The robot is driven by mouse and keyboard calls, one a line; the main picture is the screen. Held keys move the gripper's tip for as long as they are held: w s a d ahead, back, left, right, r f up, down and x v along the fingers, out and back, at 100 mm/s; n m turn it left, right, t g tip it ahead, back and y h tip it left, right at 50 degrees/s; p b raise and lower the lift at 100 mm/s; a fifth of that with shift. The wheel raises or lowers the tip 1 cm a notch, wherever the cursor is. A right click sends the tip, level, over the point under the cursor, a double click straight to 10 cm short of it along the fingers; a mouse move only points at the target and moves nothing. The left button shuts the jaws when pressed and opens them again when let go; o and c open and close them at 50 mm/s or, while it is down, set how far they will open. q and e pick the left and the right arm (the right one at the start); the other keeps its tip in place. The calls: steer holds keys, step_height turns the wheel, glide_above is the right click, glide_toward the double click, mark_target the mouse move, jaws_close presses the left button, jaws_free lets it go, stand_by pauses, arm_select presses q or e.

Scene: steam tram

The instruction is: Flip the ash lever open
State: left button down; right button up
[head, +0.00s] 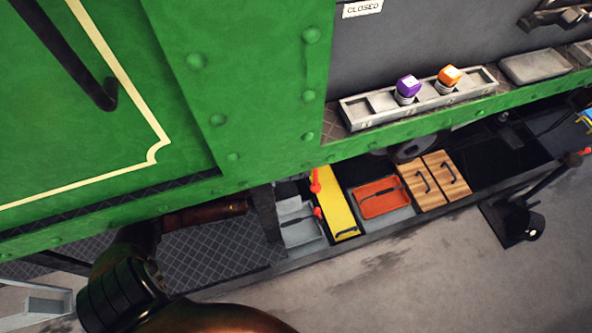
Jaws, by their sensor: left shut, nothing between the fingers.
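A black lever (548,180) slants up from a dark base plate (497,222) on the floor at the right, ending in a dark reddish knob. I cannot tell whether this is the ash lever. A small plate (362,9) reading CLOSED is on the grey wall above. My left arm comes in from the bottom left. My left gripper (268,213) is shut and empty, a dark shape beside the left end of the trough, well left of the lever; its fingertips are hard to make out. My right gripper is not in view.
A trough holds a grey tray (299,227), a yellow panel (333,200), an orange tray (380,199) and wooden lids (434,181). Red pieces (316,183) stand by the yellow panel. Above, a ledge rack (365,122) holds a purple-topped (408,85) and an orange-topped item (449,76). The front floor is clear.

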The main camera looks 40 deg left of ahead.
arm_select(q)
steer(key=shift+s+d+f, duration=0.2)
steer(key=shift+s+d, duration=0.45)
steer(key=shift+d, duration=0.35)
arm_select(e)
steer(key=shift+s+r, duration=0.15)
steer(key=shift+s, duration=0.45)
